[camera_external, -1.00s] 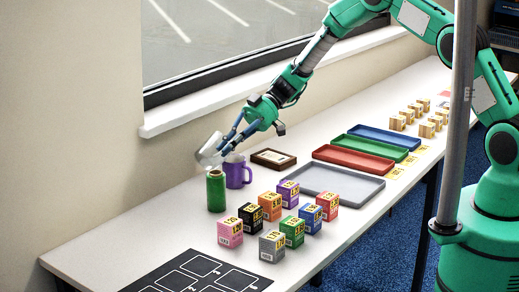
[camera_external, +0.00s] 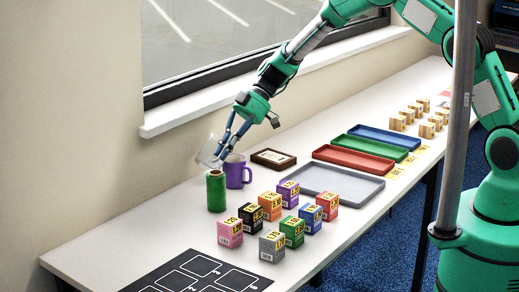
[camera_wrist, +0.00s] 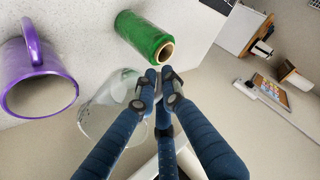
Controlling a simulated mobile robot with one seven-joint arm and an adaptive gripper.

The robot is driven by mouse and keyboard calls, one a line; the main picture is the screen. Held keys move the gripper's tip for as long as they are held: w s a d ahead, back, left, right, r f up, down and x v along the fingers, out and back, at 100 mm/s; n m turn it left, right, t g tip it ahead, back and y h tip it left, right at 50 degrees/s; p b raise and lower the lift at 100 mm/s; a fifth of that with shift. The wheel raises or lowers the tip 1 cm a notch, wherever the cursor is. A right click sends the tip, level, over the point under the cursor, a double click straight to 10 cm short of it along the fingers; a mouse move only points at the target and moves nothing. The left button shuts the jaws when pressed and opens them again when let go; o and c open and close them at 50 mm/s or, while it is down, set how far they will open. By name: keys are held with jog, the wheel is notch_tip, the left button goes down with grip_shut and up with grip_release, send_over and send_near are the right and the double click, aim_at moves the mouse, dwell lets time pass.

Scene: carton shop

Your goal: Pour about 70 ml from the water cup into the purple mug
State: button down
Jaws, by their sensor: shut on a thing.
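My gripper (camera_external: 226,148) is shut on the clear water cup (camera_external: 207,152) and holds it above the table, tilted, close to the purple mug. In the wrist view the cup (camera_wrist: 100,118) is see-through beside my fingertips (camera_wrist: 158,88). How much water it holds cannot be told. The purple mug (camera_external: 236,172) stands upright on the table, below and a little right of the cup in the external view. In the wrist view the mug (camera_wrist: 40,70) is at the left, its opening partly showing; its contents cannot be made out.
A green cylinder (camera_external: 216,192) stands close to the mug, on its near left side. Several coloured number boxes (camera_external: 271,243) stand in front. A framed card (camera_external: 273,159) and a grey tray (camera_external: 324,200) lie to the right. The window wall rises behind.

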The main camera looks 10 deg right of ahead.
aim_at(210, 150)
jog(key=shift+s+a+r+t+h, duration=0.2)
jog(key=shift+a+t+h, duration=0.1)
jog(key=shift+t+h, duration=0.15)
dwell(0.5)
jog(key=shift+s+a+h+p, duration=0.15)
jog(key=shift+h+p, duration=0.1)
jog(key=shift+p, duration=0.25)
jog(key=s+a+t+h+p, duration=0.1)
jog(key=p, duration=0.1)
jog(key=a+t+h+p, duration=0.1)
jog(key=h+p, duration=0.1)
jog(key=p, duration=0.1)
jog(key=s+a+r+t+h+p, duration=0.1)
jog(key=p, duration=0.1)
jog(key=shift+s+a+n+t+p, duration=0.25)
jog(key=shift+s+a+n+p, duration=0.05)
jog(key=shift+s+a+p, duration=0.05)
jog(key=shift+s+a+t+h+p, duration=0.4)
jog(key=shift+t+h+p, duration=0.2)
jog(key=shift+h+p, duration=0.35)
jog(key=shift+a, duration=0.1)
